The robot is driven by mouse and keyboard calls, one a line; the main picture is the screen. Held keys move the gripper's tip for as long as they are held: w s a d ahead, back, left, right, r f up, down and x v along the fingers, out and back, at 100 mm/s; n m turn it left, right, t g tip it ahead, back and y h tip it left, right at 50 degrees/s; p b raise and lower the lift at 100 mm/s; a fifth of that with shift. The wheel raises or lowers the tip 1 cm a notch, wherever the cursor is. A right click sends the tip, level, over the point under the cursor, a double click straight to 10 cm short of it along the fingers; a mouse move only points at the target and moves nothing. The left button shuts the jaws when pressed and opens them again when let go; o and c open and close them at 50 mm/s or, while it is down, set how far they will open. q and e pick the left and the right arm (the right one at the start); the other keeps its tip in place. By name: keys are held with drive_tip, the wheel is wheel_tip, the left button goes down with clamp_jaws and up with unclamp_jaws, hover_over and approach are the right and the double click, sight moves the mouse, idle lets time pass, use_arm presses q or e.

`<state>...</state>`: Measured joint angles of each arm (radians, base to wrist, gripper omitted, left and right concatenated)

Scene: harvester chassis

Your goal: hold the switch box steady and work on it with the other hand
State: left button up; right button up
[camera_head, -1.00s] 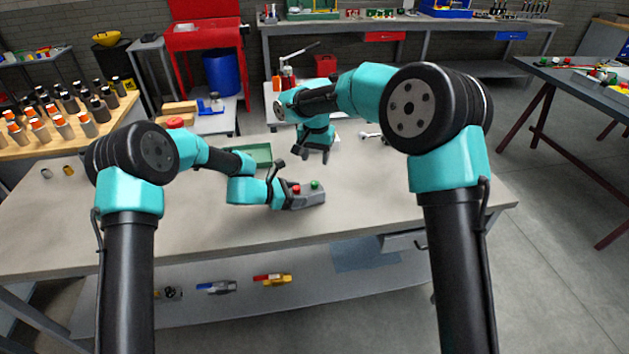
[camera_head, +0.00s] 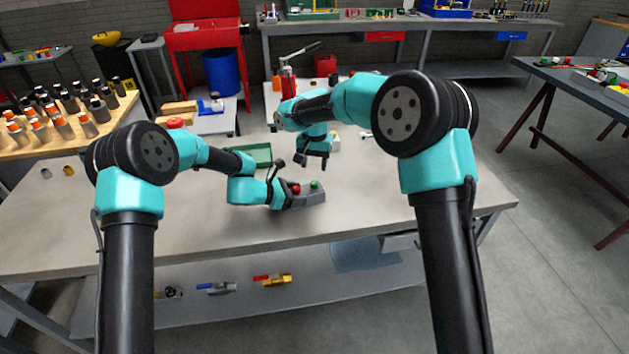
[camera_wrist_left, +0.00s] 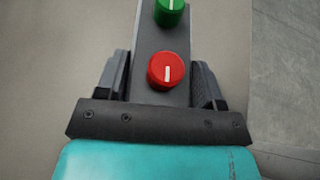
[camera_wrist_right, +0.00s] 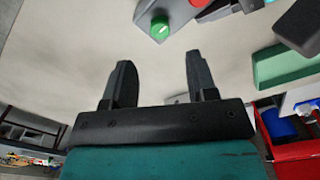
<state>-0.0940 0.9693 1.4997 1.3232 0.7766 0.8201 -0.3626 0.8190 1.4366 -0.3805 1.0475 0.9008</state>
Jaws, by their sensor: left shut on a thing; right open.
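The grey switch box (camera_head: 306,199) lies on the pale workbench, with a red knob (camera_head: 296,189) and a green knob (camera_head: 315,184) on top. In the left wrist view the red knob (camera_wrist_left: 166,69) sits between my left fingers and the green knob (camera_wrist_left: 169,11) lies beyond. My left gripper (camera_head: 288,194) is shut on the box's near end, one finger on each side. My right gripper (camera_head: 314,163) is open and empty, above the bench behind the box, fingers pointing down. In the right wrist view the green knob (camera_wrist_right: 160,28) shows beyond the fingertips (camera_wrist_right: 158,72).
A green tray (camera_head: 254,153) lies on the bench behind my left gripper. Several orange-topped bottles (camera_head: 60,125) stand on the wooden table at left. The bench (camera_head: 400,205) is clear to the right of the box.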

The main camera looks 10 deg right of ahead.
sight(314, 182)
wheel_tip(314, 182, down, 7)
drive_tip(key=shift+f, duration=0.2)
idle(0.3)
drive_tip(key=c, duration=0.9)
